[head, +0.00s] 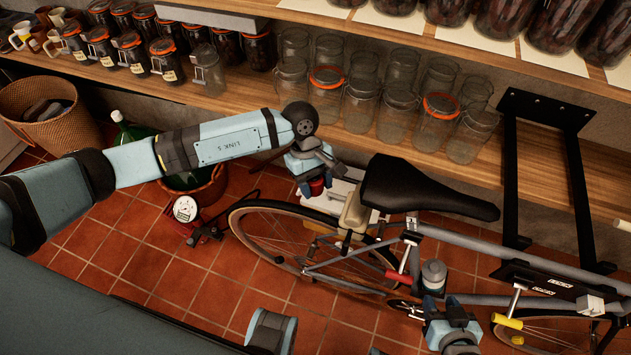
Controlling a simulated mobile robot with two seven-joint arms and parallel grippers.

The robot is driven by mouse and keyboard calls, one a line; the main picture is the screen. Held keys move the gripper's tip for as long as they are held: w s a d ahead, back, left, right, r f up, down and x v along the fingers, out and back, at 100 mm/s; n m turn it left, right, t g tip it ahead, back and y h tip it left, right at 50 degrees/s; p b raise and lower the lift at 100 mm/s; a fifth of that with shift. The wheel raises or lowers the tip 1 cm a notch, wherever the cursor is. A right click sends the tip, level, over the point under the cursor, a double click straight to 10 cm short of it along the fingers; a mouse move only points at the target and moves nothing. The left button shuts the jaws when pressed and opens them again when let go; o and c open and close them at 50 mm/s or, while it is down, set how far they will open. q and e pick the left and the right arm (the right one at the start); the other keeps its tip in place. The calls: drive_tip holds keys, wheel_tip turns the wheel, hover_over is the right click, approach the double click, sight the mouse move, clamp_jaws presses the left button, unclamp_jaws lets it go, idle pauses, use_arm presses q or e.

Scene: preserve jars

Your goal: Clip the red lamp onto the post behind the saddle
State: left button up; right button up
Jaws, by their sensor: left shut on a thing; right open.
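The red lamp (317,187) is a small red piece in my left gripper (316,178), which is shut on it, left of the saddle and above the rear wheel. The gripper hides much of the lamp. The black saddle (425,188) sits on the bicycle, its broad end toward the lamp and its nose to the right. The post (411,228) shows partly below the saddle. The lamp is apart from it, with a beige bag (355,214) between them. My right gripper (440,306) is open, low beside the bicycle frame; its fingertips are hard to make out.
A shelf of glass jars (362,105) runs behind the bicycle. A black wall bracket (545,110) stands at right. A red floor pump with a white gauge (186,209), a green bottle (128,132) and a wicker basket (48,130) are at left. Tiled floor (140,240) is open at left.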

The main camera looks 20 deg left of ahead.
use_arm(q)
drive_tip(key=shift+f, duration=0.2)
drive_tip(key=o, duration=0.9)
drive_tip(key=shift+c, duration=0.2)
drive_tip(key=b+v, duration=0.1)
drive_tip(key=v, duration=1.2)
drive_tip(key=shift+r, duration=0.35)
drive_tip(key=shift+w+a, duration=0.1)
drive_tip(key=shift+w, duration=0.05)
